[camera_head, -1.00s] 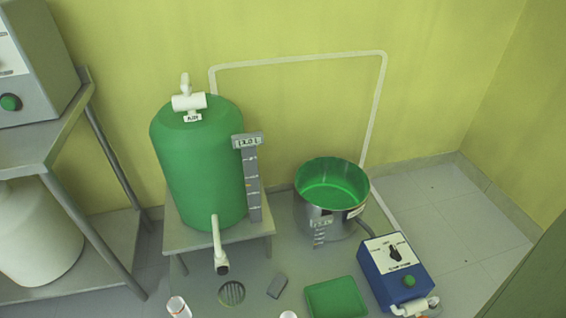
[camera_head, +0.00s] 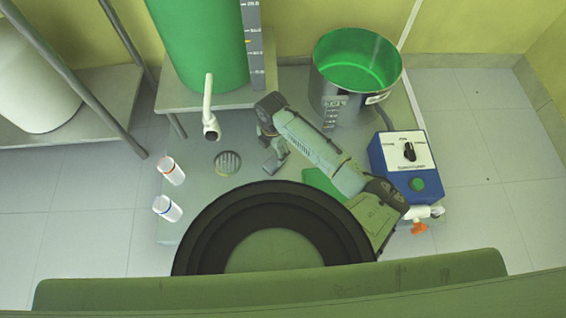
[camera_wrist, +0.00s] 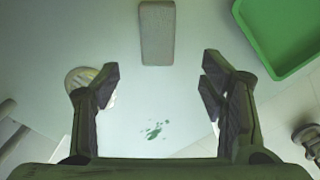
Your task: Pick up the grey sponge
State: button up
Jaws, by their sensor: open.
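The grey sponge (camera_wrist: 157,32) is a small block lying flat on the bench top, at the top middle of the wrist view. My gripper (camera_wrist: 160,84) is open and empty, with its two fingers apart. The sponge lies beyond the fingertips in the picture, lined up with the gap between them.
A green tray (camera_wrist: 254,32) is right of the sponge. A round drain (camera_head: 228,162) and two white bottles (camera_head: 172,171) are left. A steel pot (camera_head: 330,103), a blue control box (camera_head: 378,158) and a tap (camera_head: 210,125) stand around. A green spill (camera_wrist: 154,131) lies between my fingers.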

jog(key=shift+w+d+f, duration=0.25)
jog(key=shift+w+d, duration=0.15)
jog(key=shift+d, duration=0.2)
jog(key=b, duration=0.1)
send_over(275, 161)
jog(key=f, duration=0.4)
jog(key=shift+s+d+f, duration=0.1)
jog(key=shift+d+f, duration=0.15)
jog(key=shift+d, duration=0.05)
jog(key=f, duration=0.2)
jog(key=f+b, duration=0.1)
jog(key=f, duration=0.2)
jog(key=shift+w+a+f, duration=0.2)
jog(key=shift+a+f, duration=0.1)
jog(key=shift+a, duration=0.05)
jog(key=shift+c, duration=0.6)
